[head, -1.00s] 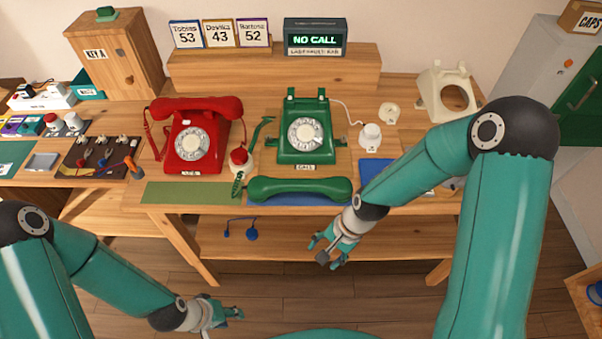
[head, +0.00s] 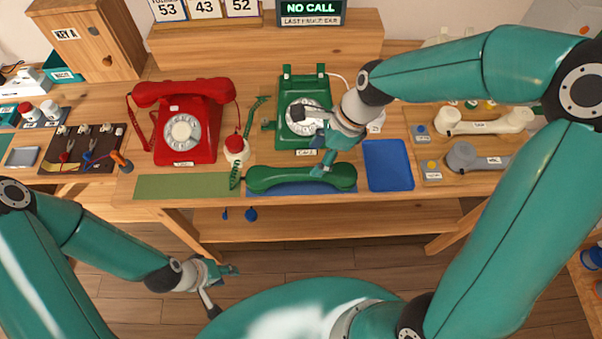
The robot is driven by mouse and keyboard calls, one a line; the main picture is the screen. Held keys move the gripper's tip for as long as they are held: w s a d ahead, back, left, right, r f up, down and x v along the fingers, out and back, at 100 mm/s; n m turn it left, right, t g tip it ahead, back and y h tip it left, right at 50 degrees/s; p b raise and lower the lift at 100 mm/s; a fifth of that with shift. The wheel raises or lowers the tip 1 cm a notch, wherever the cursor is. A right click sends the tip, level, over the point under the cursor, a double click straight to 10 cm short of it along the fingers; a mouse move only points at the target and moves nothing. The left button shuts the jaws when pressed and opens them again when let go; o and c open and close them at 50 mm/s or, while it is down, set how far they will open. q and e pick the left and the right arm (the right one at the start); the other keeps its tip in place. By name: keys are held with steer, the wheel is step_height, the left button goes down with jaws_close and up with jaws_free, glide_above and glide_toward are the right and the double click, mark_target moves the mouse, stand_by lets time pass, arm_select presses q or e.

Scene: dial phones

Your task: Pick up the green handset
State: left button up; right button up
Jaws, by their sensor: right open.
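The green handset (head: 290,178) lies off its cradle on a blue mat (head: 322,190) at the table's front edge, in front of the green dial phone (head: 290,92). Its coiled green cord (head: 238,172) runs up at its left end. My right gripper (head: 318,140) is open, over the front right of the green phone, just above and behind the handset's right half. It hides part of the phone's dial and base. Whether a fingertip touches the handset I cannot tell. My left gripper (head: 222,284) is low at the front, over the floor, away from the table; its fingers look apart.
A red phone (head: 190,125) with its handset on stands left of the green phone. A small red-topped bottle (head: 235,148) is between them. A blue mat (head: 388,165) is clear at right. Pale and grey handsets (head: 484,121) lie further right. A green mat (head: 187,187) is bare.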

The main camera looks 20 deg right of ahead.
mark_target(304, 171)
steer(key=x, duration=0.8)
steer(key=shift+a+f, duration=0.3)
steer(key=shift+w, duration=0.1)
jaws_close()
